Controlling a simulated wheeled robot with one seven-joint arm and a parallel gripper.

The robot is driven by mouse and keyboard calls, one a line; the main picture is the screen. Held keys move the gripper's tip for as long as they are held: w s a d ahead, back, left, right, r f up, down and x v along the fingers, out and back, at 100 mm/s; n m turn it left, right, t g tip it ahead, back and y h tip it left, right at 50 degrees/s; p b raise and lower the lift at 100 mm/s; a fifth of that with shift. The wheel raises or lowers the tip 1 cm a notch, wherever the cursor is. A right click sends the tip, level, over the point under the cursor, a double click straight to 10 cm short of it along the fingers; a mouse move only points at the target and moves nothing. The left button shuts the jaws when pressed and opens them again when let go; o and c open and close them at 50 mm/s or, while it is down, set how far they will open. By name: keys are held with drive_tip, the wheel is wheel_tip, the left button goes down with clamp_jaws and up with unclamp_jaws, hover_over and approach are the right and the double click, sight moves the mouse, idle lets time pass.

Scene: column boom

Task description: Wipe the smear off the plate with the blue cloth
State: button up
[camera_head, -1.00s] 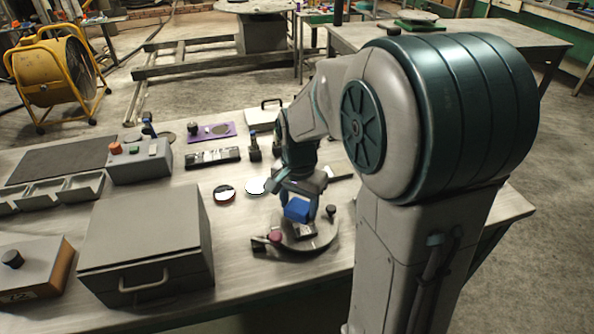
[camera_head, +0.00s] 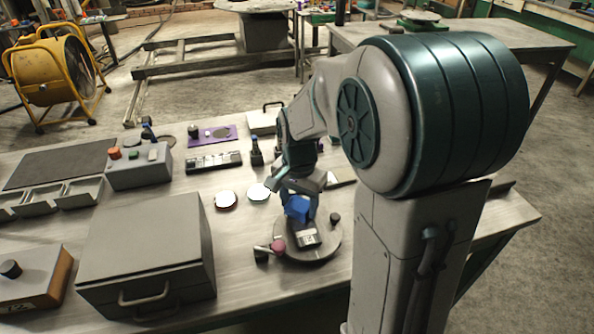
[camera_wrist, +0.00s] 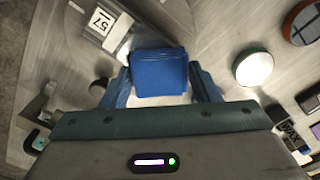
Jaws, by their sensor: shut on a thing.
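My gripper (camera_head: 298,203) is shut on the blue cloth (camera_head: 297,209), a folded block. In the wrist view the cloth (camera_wrist: 160,72) sits between my two fingers. It is over the far part of a round grey plate-like disc (camera_head: 325,238) at the table's front. A small metal block (camera_head: 308,235) with a white number label lies on the disc, just in front of the cloth in the head view. The block (camera_wrist: 100,24) also shows in the wrist view, beside the cloth. I cannot make out a smear, or whether the cloth touches the surface beneath it.
A pink knob (camera_head: 278,246) and a dark knob (camera_head: 335,217) stand at the disc's edge. A large grey box (camera_head: 145,245) stands further left. A button box (camera_head: 138,168) and purple mat (camera_head: 212,136) are behind.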

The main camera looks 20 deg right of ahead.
drive_tip(key=r+p, duration=0.1)
drive_tip(key=r, duration=0.2)
drive_tip(key=shift+s, duration=0.2)
wheel_tip(320, 180, up, 5)
drive_tip(key=p, duration=0.4)
drive_tip(key=shift+f, duration=0.1)
